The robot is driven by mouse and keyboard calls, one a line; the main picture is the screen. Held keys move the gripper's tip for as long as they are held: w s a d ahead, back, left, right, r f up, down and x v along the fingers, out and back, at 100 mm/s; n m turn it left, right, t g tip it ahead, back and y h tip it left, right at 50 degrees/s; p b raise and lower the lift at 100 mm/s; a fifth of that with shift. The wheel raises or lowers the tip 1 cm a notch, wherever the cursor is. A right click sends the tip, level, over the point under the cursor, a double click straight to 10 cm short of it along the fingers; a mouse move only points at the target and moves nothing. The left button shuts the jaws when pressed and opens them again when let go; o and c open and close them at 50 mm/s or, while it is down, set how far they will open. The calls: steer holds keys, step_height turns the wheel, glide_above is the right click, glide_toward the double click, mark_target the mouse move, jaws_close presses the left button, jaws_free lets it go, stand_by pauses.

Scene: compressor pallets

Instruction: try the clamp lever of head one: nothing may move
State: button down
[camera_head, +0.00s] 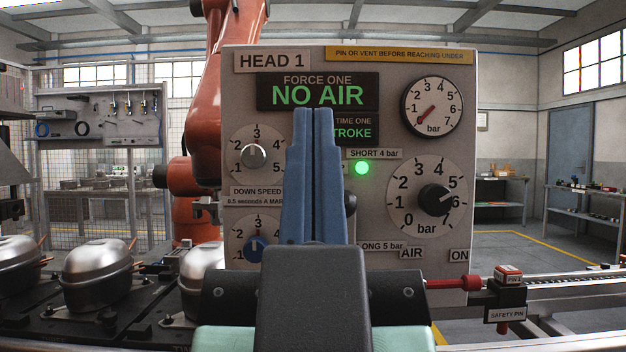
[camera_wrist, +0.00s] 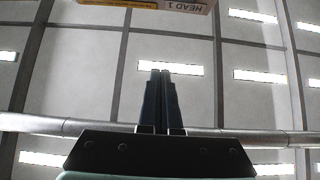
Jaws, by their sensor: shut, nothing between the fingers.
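The head 1 panel (camera_head: 405,149) stands upright straight ahead. Its display (camera_head: 318,92) reads "NO AIR" in green. My gripper (camera_head: 316,112) points upward in front of the panel, its two blue fingers together and empty, hiding part of the dials and labels. In the wrist view my gripper (camera_wrist: 160,73) is also shut, with the panel's top edge (camera_wrist: 150,5) above it. A red-ended lever (camera_head: 455,283) sticks out at the panel's lower right. No part is marked as the clamp lever; I cannot tell which it is.
A green lamp (camera_head: 362,168) is lit. The upper gauge (camera_head: 432,106) points low. A safety pin block (camera_head: 506,300) sits on the rail at right. Silver compressor shells (camera_head: 97,273) stand at left. An orange robot arm (camera_head: 206,120) rises behind the panel.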

steer(key=w+a+r+n+g+h+p, duration=0.1)
steer(key=w+a+n+g+p, duration=0.2)
steer(key=p, duration=1.1)
steer(key=w+a+r+n+g+p, duration=0.2)
steer(key=w+g+p, duration=0.35)
steer(key=p, duration=0.85)
steer(key=s+n+g+p, duration=0.1)
steer(key=p, duration=0.4)
steer(key=s+n+g+h+p, duration=0.1)
steer(key=s+g+p, duration=0.1)
steer(key=p, duration=0.4)
steer(key=s+n+g+h+p, duration=0.1)
steer(key=n+g+p, duration=0.1)
steer(key=p, duration=0.3)
steer(key=shift+s+f, duration=0.35)
steer(key=shift+f, duration=0.05)
